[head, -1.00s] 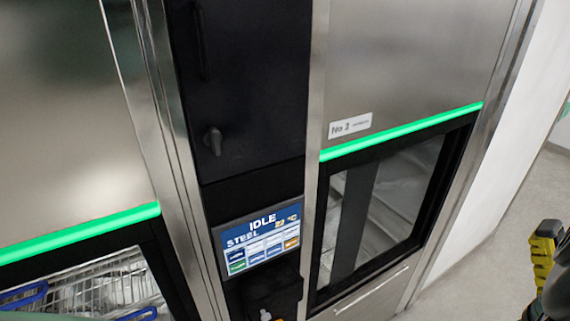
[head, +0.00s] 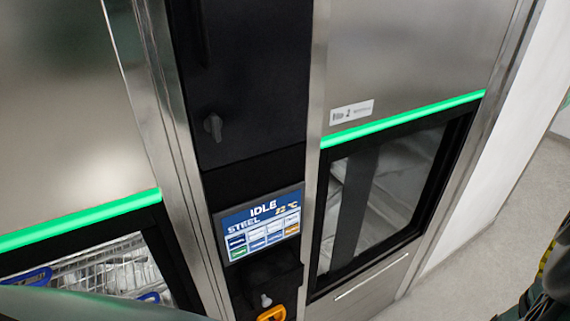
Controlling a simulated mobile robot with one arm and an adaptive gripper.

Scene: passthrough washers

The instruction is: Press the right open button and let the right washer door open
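The right washer stands at the right of the head view, with a number label (head: 351,113) and a green light strip (head: 404,119). Its glass door (head: 384,196) is closed under the strip, in a black frame. A control screen (head: 258,225) between the two washers reads IDLE, STEEL and 22 °C, with several coloured tiles. I cannot make out which control is the right open button. My gripper cannot be told apart; only dark and yellow parts of my arm show at the lower right edge.
The left washer's window (head: 88,270) shows a wire basket with blue handles behind glass. A black panel with a knob (head: 213,127) sits above the screen, and an orange-yellow handle (head: 271,313) below it. Open floor (head: 500,215) lies at the right.

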